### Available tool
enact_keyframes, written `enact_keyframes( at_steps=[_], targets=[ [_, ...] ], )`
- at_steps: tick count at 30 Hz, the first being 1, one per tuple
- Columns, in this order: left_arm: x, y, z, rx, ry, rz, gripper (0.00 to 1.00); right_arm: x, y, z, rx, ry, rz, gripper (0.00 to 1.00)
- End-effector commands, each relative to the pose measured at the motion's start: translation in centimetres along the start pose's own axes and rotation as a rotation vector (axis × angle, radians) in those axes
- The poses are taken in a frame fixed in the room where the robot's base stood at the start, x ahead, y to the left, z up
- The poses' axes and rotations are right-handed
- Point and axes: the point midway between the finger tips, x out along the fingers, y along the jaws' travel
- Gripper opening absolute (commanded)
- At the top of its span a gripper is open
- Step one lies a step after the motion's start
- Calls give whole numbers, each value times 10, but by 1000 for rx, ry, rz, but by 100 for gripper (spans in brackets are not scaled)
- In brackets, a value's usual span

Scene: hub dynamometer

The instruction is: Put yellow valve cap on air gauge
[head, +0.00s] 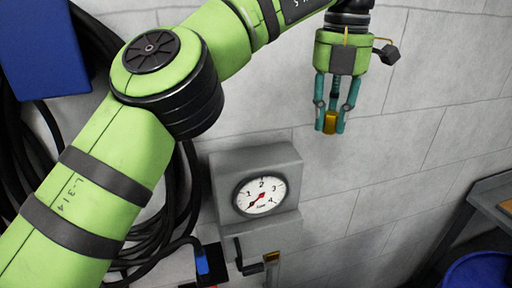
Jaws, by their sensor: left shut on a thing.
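The air gauge (261,195) is a grey box with a round white dial on the block wall, near the middle of the head view. Its red needle points toward the lower left. My left gripper (331,124) hangs fingers down, above and to the right of the gauge and apart from it. Its teal fingers are shut on the yellow valve cap (330,122), which shows between the fingertips. My right gripper is not in view.
Black hoses (185,190) hang coiled on the wall left of the gauge. Below the gauge are a dark lever with a brass-coloured end (271,258) and a blue fitting (202,262). A blue box (40,50) is at upper left. A grey table (492,195) and blue bin (478,270) stand at right.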

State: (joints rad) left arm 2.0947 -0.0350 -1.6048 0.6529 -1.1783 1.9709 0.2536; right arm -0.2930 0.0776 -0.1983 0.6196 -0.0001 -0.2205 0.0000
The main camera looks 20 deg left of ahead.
Motion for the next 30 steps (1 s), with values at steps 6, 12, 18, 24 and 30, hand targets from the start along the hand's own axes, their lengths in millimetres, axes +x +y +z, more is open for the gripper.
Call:
enact_keyframes(
  at_steps=[6,12,18,24,30],
  targets=[
    [-6,-1,22,128,-11,7,3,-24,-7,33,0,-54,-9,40],
    [0,8,28,181,-25,14,3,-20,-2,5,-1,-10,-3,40],
    [27,49,22,182,-23,12,3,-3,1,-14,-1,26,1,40],
    [48,92,15,183,-23,12,3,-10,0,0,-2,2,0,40],
    [61,113,13,186,-24,13,3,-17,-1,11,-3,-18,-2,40]
  ],
)
